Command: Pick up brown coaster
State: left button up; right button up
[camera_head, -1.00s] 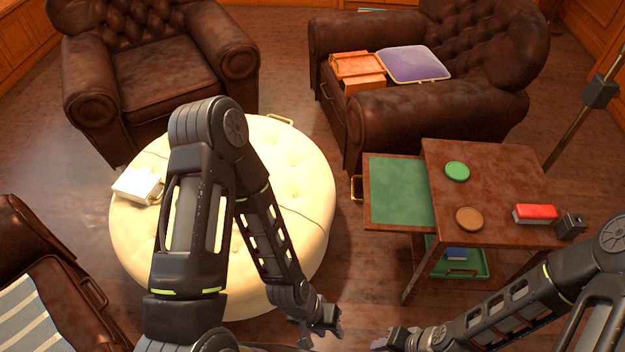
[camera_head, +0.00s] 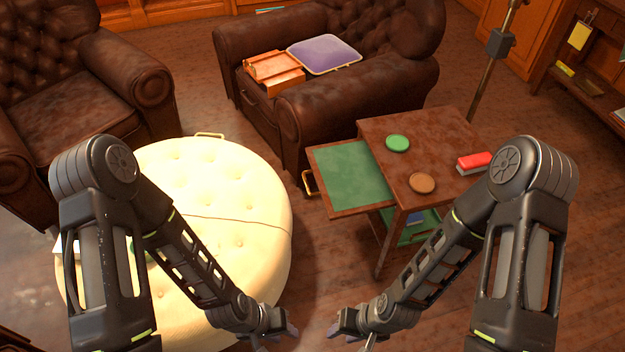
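The brown coaster (camera_head: 422,183) is a round disc lying flat on the top of the dark wooden side table (camera_head: 446,138), near its front edge. A green coaster (camera_head: 397,143) lies behind it and to the left. My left gripper (camera_head: 284,334) is low at the bottom of the view, in front of the cream ottoman. My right gripper (camera_head: 345,336) is also low, in front of the side table and well short of the brown coaster. Both grippers are small and dark here, and their finger gaps are not clear. Neither visibly holds anything.
A red box-like item (camera_head: 474,162) lies at the table's right. A green-lined slide-out leaf (camera_head: 351,177) juts left from the table. The cream ottoman (camera_head: 232,181) stands at left. Bare floor lies before the table.

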aim_at(421, 182)
jog(key=l+z, duration=0.15)
jog(key=l, duration=0.25)
jog(key=i+l+z, duration=0.15)
jog(key=l, duration=0.3)
jog(key=i+l+z, duration=0.15)
jog(key=l, duration=0.25)
jog(key=i+l+z, duration=0.15)
jog(key=l, duration=0.2)
jog(key=i+l+z, duration=0.15)
jog(key=l, duration=0.25)
